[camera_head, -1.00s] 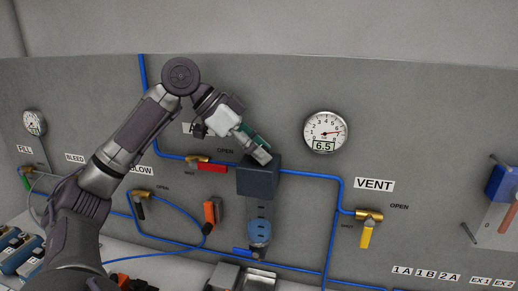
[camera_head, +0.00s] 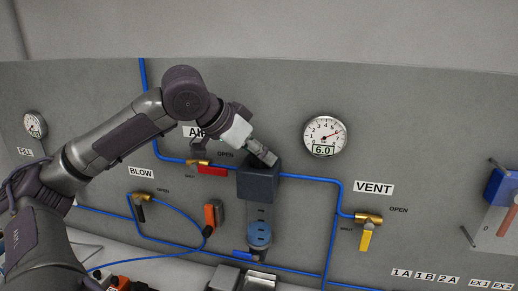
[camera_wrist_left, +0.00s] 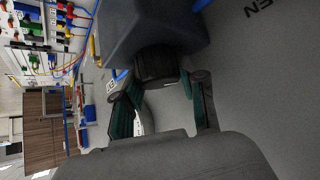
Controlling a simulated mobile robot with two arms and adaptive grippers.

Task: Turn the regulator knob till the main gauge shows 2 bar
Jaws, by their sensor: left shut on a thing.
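The main gauge (camera_head: 326,137) is on the wall and its digital readout shows 6.0. The regulator is a dark block (camera_head: 258,182) on the blue line, with a clear bowl (camera_head: 260,226) holding blue liquid below it. My left gripper (camera_head: 266,158) reaches the top of the block from the upper left. In the left wrist view its fingers (camera_wrist_left: 165,105) are closed around the dark ribbed regulator knob (camera_wrist_left: 155,66), below the block. In the head view the knob is hidden by the fingers. My right gripper is not in view.
A brass valve with a red handle (camera_head: 211,170) is just left of the regulator. The VENT valve has a yellow handle (camera_head: 366,239). Blue pipes run along the wall.

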